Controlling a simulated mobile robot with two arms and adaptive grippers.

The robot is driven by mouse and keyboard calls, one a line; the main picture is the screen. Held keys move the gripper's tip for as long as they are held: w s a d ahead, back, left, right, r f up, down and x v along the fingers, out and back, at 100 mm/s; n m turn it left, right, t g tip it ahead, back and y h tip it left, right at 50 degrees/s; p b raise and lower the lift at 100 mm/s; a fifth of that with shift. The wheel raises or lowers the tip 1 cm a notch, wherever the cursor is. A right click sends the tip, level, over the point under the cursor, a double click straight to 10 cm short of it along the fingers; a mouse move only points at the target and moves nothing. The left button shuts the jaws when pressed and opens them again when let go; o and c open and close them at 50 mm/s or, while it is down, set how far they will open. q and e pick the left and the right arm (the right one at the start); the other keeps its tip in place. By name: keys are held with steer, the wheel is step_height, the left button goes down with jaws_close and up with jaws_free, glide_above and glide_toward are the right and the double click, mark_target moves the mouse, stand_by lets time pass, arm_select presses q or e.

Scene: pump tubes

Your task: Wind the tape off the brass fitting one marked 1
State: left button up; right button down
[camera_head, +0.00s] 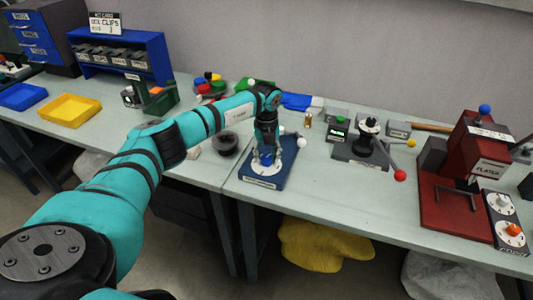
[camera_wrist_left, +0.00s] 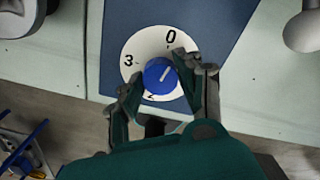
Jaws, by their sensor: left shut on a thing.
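My left gripper (camera_head: 267,150) reaches down over a dark blue base plate (camera_head: 284,178) with a white dial. In the left wrist view the fingers (camera_wrist_left: 160,80) stand on both sides of a blue knob (camera_wrist_left: 157,73) and are shut on it. The knob's white line points up and right, near the 0. The white dial (camera_wrist_left: 137,50) shows 0, 3 and a partly covered 2; its right side is hidden by a finger. A small brass-coloured piece (camera_head: 308,120) stands behind the dial; no tape or mark can be made out on it. My right gripper is not seen.
Right of the dial is a dark lever device (camera_head: 362,150) with a red ball. A red press (camera_head: 465,170) stands farther right. A dark round bowl (camera_head: 225,144) is close on the left. Yellow (camera_head: 70,109) and blue trays lie far left. The table's front edge is near.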

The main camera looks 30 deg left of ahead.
mark_target(266, 157)
arm_select(q)
steer(key=shift+r+n+p, duration=0.2)
steer(key=shift+n+p, duration=0.1)
steer(key=shift+n, duration=0.8)
steer(key=shift+w+a, duration=0.1)
steer(key=o, duration=1.1)
steer(key=shift+f, duration=0.1)
steer(key=shift+o, duration=0.2)
step_height(266, 157, up, 12)
